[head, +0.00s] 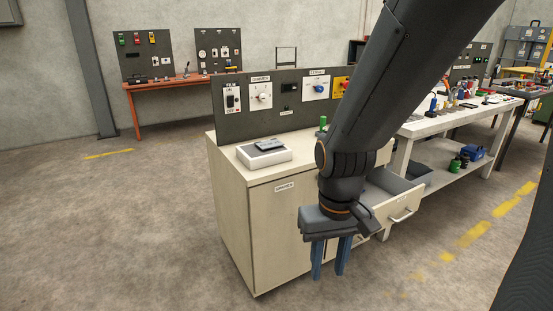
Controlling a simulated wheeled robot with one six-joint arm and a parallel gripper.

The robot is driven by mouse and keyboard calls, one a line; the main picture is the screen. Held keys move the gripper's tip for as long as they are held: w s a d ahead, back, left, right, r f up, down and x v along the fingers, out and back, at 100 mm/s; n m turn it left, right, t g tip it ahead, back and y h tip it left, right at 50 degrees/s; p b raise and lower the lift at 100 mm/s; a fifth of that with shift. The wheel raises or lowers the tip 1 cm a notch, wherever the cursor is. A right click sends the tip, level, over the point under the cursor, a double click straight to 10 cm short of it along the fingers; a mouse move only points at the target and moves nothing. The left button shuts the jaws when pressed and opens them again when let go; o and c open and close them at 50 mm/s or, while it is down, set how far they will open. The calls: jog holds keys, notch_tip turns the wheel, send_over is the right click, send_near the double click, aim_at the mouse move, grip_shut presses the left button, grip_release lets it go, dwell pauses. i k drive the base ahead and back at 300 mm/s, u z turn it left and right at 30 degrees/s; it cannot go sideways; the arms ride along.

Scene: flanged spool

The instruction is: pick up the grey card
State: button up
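A small dark grey flat piece, which looks like the grey card (269,144), lies on top of a white box (252,157). The box stands on the left part of the pale cabinet's top (226,149). My gripper (330,272) points down in front of the cabinet, right of the card in the picture and lower than the cabinet top. Its two blue fingers are apart, with nothing seen between them. My arm hides part of the cabinet top and panel.
A drawer (404,212) stands pulled out at the cabinet's right. A dark panel with switches (275,123) rises behind the cabinet top. A green object (323,122) shows beside my arm. A white workbench (440,125) stands right. The floor at left is clear.

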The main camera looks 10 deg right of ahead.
aim_at(272, 143)
jog(key=z, duration=1.1)
jog(key=i, duration=1.5)
jog(key=u, duration=1)
jog(key=i, duration=0.65)
jog(key=u, duration=0.7)
